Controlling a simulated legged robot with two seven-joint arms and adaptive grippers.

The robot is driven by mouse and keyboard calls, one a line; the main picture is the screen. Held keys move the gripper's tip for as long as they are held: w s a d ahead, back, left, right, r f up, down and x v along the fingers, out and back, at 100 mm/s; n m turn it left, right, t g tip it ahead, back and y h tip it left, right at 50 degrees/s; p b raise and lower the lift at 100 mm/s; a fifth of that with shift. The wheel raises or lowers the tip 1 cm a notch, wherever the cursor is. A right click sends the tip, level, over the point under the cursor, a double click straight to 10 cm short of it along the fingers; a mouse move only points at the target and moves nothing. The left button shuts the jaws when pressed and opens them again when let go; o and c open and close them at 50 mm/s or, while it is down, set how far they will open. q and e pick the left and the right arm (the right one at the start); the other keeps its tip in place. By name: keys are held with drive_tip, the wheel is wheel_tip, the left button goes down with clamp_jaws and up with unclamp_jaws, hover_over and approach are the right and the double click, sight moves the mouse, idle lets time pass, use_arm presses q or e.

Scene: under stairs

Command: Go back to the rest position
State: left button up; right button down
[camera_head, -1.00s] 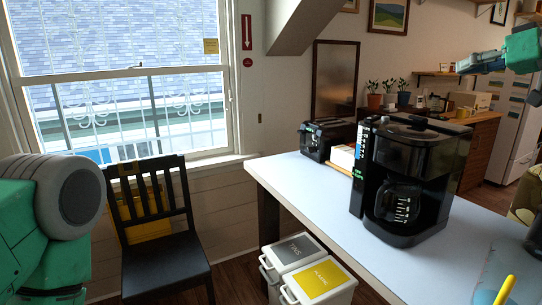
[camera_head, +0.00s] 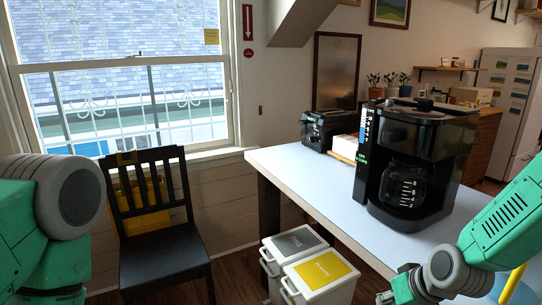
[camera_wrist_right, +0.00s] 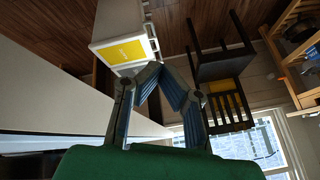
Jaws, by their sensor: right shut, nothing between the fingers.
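My right arm reaches in from the lower right in the head view, and its gripper (camera_head: 388,296) is low beside the front edge of the white table (camera_head: 290,170), partly cut off by the frame's bottom. In the right wrist view the two fingers of this gripper (camera_wrist_right: 155,70) meet at their tips, with nothing between them. My left arm's green and grey links show at the left edge of the head view. The left gripper is out of the picture.
A black coffee maker (camera_head: 415,160) with a glass jug stands on the table, with a black appliance (camera_head: 328,130) behind it. Two labelled bins (camera_head: 318,275) stand below the table edge near my right gripper. A black chair (camera_head: 160,250) stands under the window.

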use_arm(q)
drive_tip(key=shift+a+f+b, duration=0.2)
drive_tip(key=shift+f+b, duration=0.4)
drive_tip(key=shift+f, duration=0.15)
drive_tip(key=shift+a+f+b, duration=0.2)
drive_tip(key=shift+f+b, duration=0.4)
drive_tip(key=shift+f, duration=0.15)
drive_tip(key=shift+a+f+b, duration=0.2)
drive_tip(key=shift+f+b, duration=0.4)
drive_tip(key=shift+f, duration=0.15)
use_arm(e)
drive_tip(key=s+f+g+h, duration=0.1)
drive_tip(key=s+f, duration=0.5)
drive_tip(key=s, duration=0.4)
drive_tip(key=s+d+f+g+h, duration=0.1)
drive_tip(key=s+f+g, duration=0.1)
drive_tip(key=s+f, duration=0.4)
drive_tip(key=s+d+f+g+h, duration=0.1)
drive_tip(key=s+f, duration=0.6)
drive_tip(key=s, duration=0.7)
drive_tip(key=shift+g, duration=0.4)
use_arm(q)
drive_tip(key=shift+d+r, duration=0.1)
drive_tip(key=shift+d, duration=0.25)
use_arm(e)
drive_tip(key=shift+d+f, duration=0.1)
drive_tip(key=shift+d, duration=0.25)
